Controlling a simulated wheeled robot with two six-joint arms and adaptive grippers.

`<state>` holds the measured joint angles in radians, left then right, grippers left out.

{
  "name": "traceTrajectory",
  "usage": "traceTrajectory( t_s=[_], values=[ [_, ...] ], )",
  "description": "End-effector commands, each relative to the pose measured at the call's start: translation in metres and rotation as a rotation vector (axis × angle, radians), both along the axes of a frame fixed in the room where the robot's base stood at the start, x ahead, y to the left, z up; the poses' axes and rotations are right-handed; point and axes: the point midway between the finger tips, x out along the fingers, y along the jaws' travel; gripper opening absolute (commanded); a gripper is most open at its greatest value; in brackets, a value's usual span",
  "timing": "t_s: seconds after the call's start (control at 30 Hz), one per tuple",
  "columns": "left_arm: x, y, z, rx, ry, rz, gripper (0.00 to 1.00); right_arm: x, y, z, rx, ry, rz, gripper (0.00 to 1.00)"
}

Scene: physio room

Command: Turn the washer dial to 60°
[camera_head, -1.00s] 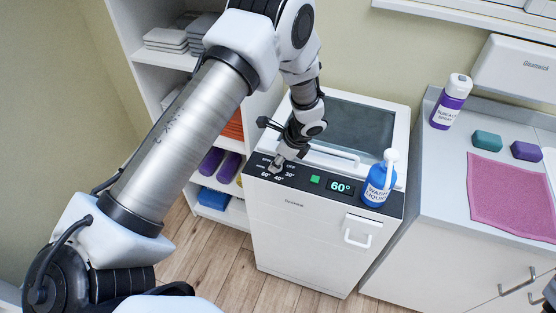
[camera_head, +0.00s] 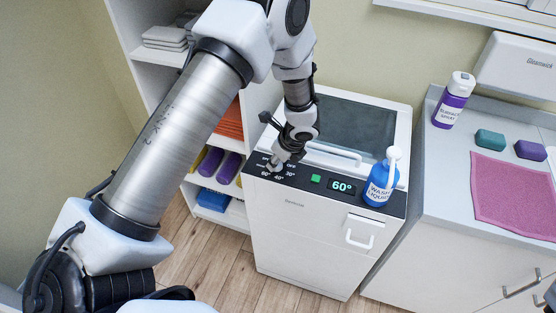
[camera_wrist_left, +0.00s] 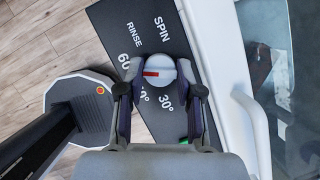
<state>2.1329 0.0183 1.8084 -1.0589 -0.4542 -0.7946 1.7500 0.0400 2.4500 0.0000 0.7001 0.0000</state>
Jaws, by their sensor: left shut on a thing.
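The washer (camera_head: 300,240) is a white cabinet with a dark control panel on top. Its dial (camera_wrist_left: 158,72) is a round white knob with a red mark, seen in the left wrist view. The red mark points left, toward the 60° label (camera_wrist_left: 126,62). The lit display (camera_head: 341,186) in the head view reads 60°. My left gripper (camera_wrist_left: 156,78) is shut on the dial, with one finger on each side of it. In the head view, the left gripper (camera_head: 276,164) hides much of the dial. My right gripper is not in view.
A counter on the right holds a purple spray bottle (camera_head: 452,100), two small blocks and a pink cloth (camera_head: 510,190). Shelves stand at the left.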

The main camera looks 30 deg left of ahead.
Motion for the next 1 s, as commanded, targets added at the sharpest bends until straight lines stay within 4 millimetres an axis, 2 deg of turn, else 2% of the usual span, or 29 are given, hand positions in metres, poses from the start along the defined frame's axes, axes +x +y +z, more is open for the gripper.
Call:
traceTrajectory(
  t_s=[0.07,0.1,0.17,0.47,0.57,0.67,0.9,1.0],
  values=[
    [-0.003,0.000,-0.003,-0.003,0.008,0.002,0.01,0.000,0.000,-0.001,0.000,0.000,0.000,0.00],
    [-0.003,0.000,-0.003,-0.002,0.007,0.002,0.42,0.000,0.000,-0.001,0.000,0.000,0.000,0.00],
    [-0.003,0.000,-0.003,-0.002,0.007,0.003,0.60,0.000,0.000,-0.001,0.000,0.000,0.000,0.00],
    [-0.001,0.000,0.000,-0.001,0.002,0.002,0.60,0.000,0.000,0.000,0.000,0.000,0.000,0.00],
    [-0.001,-0.003,0.008,0.001,-0.001,0.002,0.60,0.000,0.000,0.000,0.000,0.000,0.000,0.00],
    [-0.001,-0.010,0.026,0.002,-0.003,0.000,0.60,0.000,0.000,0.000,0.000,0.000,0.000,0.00],
    [-0.007,-0.034,0.082,0.002,-0.001,0.001,0.60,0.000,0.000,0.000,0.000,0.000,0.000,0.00],
    [-0.008,-0.041,0.099,0.002,0.001,0.000,0.60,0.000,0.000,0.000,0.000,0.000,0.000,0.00]
  ],
)
